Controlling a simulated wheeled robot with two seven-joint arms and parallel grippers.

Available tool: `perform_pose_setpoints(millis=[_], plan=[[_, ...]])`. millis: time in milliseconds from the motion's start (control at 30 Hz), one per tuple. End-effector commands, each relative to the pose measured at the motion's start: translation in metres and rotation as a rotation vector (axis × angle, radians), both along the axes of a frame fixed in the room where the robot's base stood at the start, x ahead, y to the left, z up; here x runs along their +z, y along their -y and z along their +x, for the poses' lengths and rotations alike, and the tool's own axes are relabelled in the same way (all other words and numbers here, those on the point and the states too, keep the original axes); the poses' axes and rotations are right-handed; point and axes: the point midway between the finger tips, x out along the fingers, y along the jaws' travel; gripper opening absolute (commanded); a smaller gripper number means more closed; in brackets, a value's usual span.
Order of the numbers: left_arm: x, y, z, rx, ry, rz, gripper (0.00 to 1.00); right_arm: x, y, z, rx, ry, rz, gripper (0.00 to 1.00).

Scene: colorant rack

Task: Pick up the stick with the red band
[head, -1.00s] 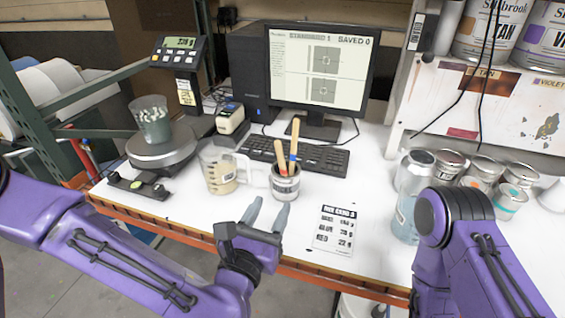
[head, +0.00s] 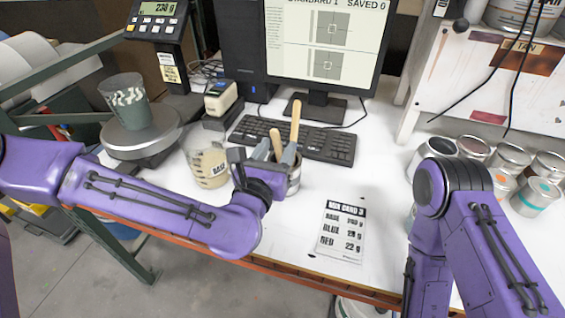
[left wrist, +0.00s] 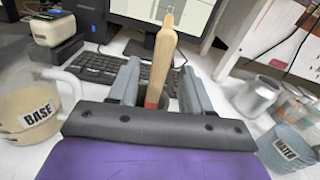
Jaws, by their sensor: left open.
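Two wooden sticks stand in a small can (head: 294,180) on the white table. The left, lower one is the stick with the red band (head: 276,141); its band is hidden in the head view. In the left wrist view the stick (left wrist: 161,60) rises between my fingers, with red at its lower part. The other stick (head: 295,122) stands taller to the right. My left gripper (head: 277,153) is open at the can, with its fingers either side of the red-banded stick. I cannot tell whether they touch it. My right gripper is not in view.
A beaker (head: 205,165) marked BASE stands left of the can, and a scale (head: 145,143) with a cup is further left. A keyboard (head: 325,143) lies behind. A printed card (head: 342,235) lies to the right, with several tins (head: 536,195) beyond.

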Motion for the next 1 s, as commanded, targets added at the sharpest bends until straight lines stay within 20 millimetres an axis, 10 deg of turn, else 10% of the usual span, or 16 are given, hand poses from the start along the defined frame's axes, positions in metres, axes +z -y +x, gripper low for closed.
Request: perform_pose_setpoints(millis=[433,600,1000], plan=[[-0.004,0.010,0.035,-0.003,0.000,0.000,0.49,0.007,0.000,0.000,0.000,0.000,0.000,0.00],[-0.004,0.010,0.034,-0.003,0.000,0.000,0.00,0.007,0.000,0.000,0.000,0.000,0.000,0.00],[0.003,0.010,0.035,-0.002,0.003,-0.001,0.00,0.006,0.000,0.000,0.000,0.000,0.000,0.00]])
